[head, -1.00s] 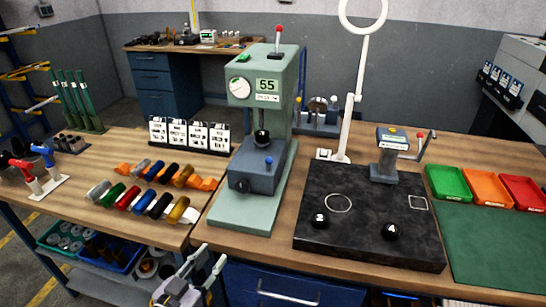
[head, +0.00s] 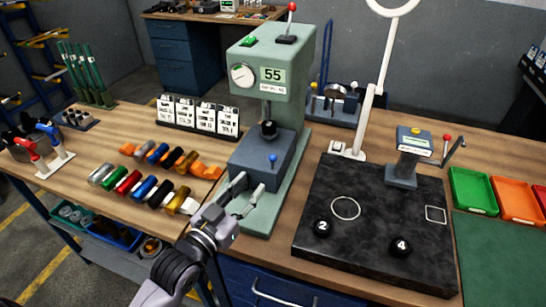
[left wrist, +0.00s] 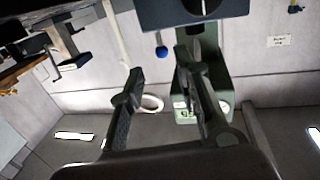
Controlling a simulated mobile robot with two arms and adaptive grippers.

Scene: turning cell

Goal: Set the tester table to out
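The tester (head: 272,75) is a green press-like machine with a round gauge and a display reading 55. My right gripper is not in view.
Coloured rolls (head: 150,190) lie left of the tester, with a card rack (head: 198,115) behind them. A black plate (head: 375,215) with two black balls and a small crank device (head: 408,160) stand right. A white ring-lamp stand (head: 366,115) rises behind the plate.

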